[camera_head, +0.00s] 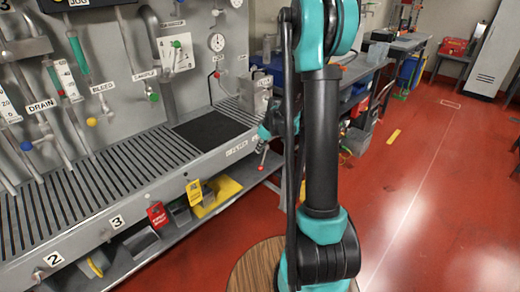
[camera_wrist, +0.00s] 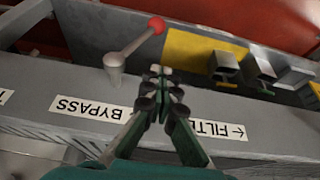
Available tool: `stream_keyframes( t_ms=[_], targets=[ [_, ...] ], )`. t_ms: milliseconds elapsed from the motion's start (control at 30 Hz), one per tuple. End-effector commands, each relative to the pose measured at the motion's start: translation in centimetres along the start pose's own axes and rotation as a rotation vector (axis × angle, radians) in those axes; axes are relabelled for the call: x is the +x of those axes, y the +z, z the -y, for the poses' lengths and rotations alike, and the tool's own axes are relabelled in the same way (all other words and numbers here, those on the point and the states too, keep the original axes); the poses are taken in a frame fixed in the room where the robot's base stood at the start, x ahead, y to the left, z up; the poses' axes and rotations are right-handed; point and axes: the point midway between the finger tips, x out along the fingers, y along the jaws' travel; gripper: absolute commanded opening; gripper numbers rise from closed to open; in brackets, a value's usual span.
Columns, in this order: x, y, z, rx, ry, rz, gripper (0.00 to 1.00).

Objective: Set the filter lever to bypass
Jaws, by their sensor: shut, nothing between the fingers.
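The filter lever (camera_wrist: 136,43) is a grey handle with a red ball knob (camera_wrist: 157,25). In the wrist view it rises from a round grey pivot (camera_wrist: 115,63) and slants up and right, away from the labels. A BYPASS label (camera_wrist: 88,107) lies just below the pivot, and a FILTER label (camera_wrist: 218,130) with an arrow lies to the right. My gripper (camera_wrist: 161,72) is shut and empty, right of the pivot and below the knob, apart from the lever. In the head view the red-tipped lever (camera_head: 262,158) shows at the bench's right end; my arm hides much of the gripper.
A yellow plate (camera_wrist: 200,50) with grey brackets (camera_wrist: 262,70) lies beyond the ledge right of the lever. The slatted bench (camera_head: 120,170) carries red and yellow tags (camera_head: 157,214) on its front. A wooden round top (camera_head: 255,268) stands close below my arm. Open red floor lies right.

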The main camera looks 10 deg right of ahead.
Motion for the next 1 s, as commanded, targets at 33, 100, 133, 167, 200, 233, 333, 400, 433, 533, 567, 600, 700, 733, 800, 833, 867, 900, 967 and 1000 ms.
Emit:
stream_keyframes(
  t_ms=[33, 100, 133, 167, 200, 233, 333, 400, 433, 533, 567, 600, 700, 733, 800, 833, 867, 900, 967, 1000],
  targets=[
    [-0.01, 0.01, -0.02, 0.0, 0.0, 0.0, 0.0],
    [-0.02, 0.01, -0.04, 0.0, 0.001, 0.0, 0.0],
    [-0.02, 0.01, -0.04, 0.0, 0.001, 0.0, 0.0],
    [-0.02, 0.01, -0.05, 0.0, 0.001, 0.0, 0.02],
    [-0.02, 0.01, -0.05, 0.0, 0.001, 0.0, 0.07],
    [-0.03, 0.01, -0.06, 0.0, 0.001, 0.0, 0.11],
    [-0.03, 0.01, -0.07, 0.0, 0.001, 0.0, 0.23],
    [-0.03, 0.0, -0.07, 0.0, 0.002, 0.0, 0.32],
    [-0.03, 0.0, -0.07, 0.0, 0.002, 0.0, 0.36],
    [-0.03, 0.0, -0.08, 0.0, 0.002, 0.0, 0.48],
    [-0.03, 0.0, -0.08, 0.0, 0.002, 0.0, 0.52],
    [-0.03, 0.0, -0.08, 0.0, 0.002, 0.0, 0.57],
    [-0.03, 0.0, -0.08, 0.0, 0.002, 0.0, 0.69],
    [-0.03, 0.0, -0.09, 0.0, 0.002, 0.0, 0.73],
    [-0.03, 0.0, -0.09, 0.0, 0.002, 0.0, 0.82],
    [-0.03, 0.0, -0.09, 0.0, 0.002, 0.0, 0.85],
    [-0.03, 0.0, -0.09, 0.0, 0.002, 0.0, 0.89],
    [-0.03, 0.0, -0.09, 0.0, 0.002, 0.0, 0.94],
    [-0.03, 0.0, -0.1, 0.0, 0.002, 0.0, 1.0],
    [-0.03, 0.0, -0.09, 0.0, 0.002, 0.0, 1.0]
  ],
)
